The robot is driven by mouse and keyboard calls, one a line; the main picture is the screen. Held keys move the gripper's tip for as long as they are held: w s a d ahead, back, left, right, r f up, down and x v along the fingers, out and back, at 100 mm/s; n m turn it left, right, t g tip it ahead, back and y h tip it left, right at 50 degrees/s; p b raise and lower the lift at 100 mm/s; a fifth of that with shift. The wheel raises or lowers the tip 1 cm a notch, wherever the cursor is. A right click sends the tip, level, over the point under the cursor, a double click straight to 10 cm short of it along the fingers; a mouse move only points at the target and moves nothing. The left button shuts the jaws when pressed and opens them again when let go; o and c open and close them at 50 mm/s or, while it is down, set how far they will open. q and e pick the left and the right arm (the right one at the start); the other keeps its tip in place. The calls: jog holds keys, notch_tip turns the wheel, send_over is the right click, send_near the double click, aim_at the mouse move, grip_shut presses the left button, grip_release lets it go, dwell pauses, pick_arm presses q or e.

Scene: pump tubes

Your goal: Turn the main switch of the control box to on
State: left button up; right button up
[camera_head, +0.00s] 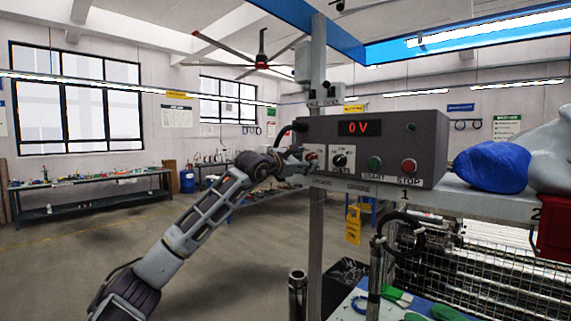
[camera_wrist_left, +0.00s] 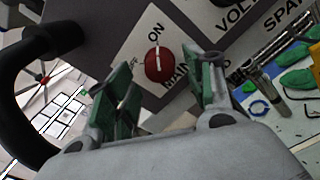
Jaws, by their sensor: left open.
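The control box (camera_head: 370,150) is a dark grey box with a red "0 V" display, a black voltage knob (camera_head: 342,158), a green START button and a red STOP button. The main switch (camera_wrist_left: 159,64) is a red round knob on a white plate, with an ON label beside it. My left gripper (camera_head: 298,162) is at the box's left front. Its green-padded fingers (camera_wrist_left: 165,88) are open, one on each side of the red knob; contact is not clear.
A black cable (camera_wrist_left: 25,60) loops at the box's left side. A blue bundle (camera_head: 492,167) lies right of the box on the shelf. A yellow tag (camera_head: 353,224) hangs below, and a wire mesh (camera_head: 480,285) stands lower right. Open floor lies to the left.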

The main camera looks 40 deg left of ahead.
pick_arm(q)
jog(key=s, duration=1)
jog(key=shift+a, duration=0.4)
dwell(0.9)
